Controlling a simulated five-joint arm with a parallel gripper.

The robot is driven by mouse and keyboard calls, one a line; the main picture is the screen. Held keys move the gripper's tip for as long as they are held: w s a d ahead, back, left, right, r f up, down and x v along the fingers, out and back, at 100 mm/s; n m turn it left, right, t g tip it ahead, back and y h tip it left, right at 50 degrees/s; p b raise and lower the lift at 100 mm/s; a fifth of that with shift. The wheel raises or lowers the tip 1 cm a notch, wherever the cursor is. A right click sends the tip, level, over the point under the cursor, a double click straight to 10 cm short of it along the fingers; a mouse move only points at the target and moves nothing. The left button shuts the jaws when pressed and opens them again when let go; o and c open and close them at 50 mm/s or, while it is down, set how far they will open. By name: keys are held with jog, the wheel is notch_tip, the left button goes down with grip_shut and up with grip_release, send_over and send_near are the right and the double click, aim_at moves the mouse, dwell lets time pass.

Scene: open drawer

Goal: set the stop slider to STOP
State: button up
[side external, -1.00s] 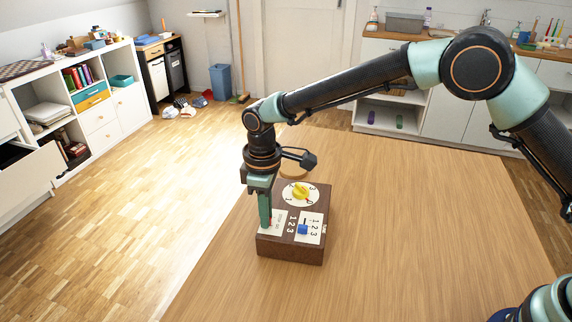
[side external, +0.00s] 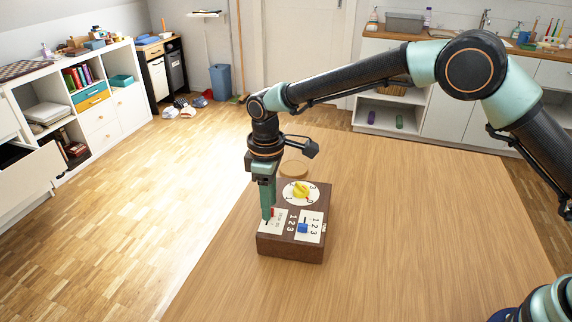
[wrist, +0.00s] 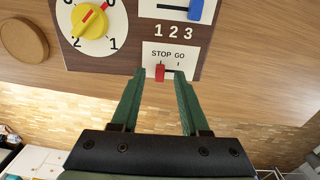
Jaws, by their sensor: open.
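The stop slider is a red knob (wrist: 160,73) on a white plate marked STOP and GO (wrist: 191,59). In the wrist view the knob stands under STOP, at the left end of its short slot. In the side view the red knob (side external: 272,212) shows just beside my fingers. My gripper (side external: 267,217) is upright over the left part of the brown control box (side external: 290,250). In the wrist view my gripper (wrist: 158,74) is open, with a fingertip on each side of the knob in the picture and gaps between. I cannot tell how far above the plate the tips are.
The box also carries a yellow dial (side external: 301,190) and a blue slider (side external: 303,228) on a plate numbered 1 2 3. A round wooden disc (side external: 294,168) lies behind the box. The wooden table (side external: 430,220) is clear to the right.

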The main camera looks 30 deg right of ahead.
aim_at(272, 208)
notch_tip(272, 208, up, 11)
jog(key=shift+r, duration=0.2)
dwell(0.4)
jog(key=s+d+r+m+t, duration=0.1)
jog(key=s+d+r+m, duration=0.3)
jog(key=d, duration=0.3)
jog(key=s+d+r+m+t, duration=0.1)
jog(key=s+d+r+t, duration=0.15)
jog(key=d+r, duration=0.4)
jog(key=s+d+f+m+t, duration=0.1)
jog(key=s+d+f+m, duration=0.1)
jog(key=s+d, duration=0.3)
jog(key=s+d+f+m+t, duration=0.1)
jog(key=s+d+f+m, duration=0.1)
jog(key=s+d, duration=0.3)
jog(key=shift+s+d+f+m, duration=0.35)
jog(key=shift+s+m, duration=0.25)
jog(key=shift+s, duration=0.5)
